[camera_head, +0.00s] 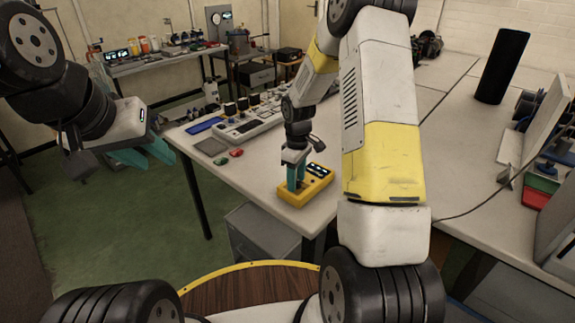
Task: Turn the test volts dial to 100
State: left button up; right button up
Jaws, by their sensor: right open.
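A yellow tester box (318,188) with a dark display on its top lies near the front edge of the white bench. My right gripper (296,186) points down over the box's left part. Its teal fingers are open and reach down to the top face. The test volts dial is not clearly visible; the fingers cover that part, and I cannot tell whether they touch it. The dial's setting cannot be read. My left gripper (147,158) hangs in the air at the left, away from the bench, with its teal fingers apart and empty.
A long grey panel with black knobs (250,122) stands behind the box. A blue item (204,125), a grey pad (211,146) and small red and green pieces (236,153) lie left. A black cylinder (502,66) stands far right. A cable crosses the bench.

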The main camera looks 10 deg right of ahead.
jog(key=shift+r, duration=3.9)
jog(key=shift+r, duration=0.1)
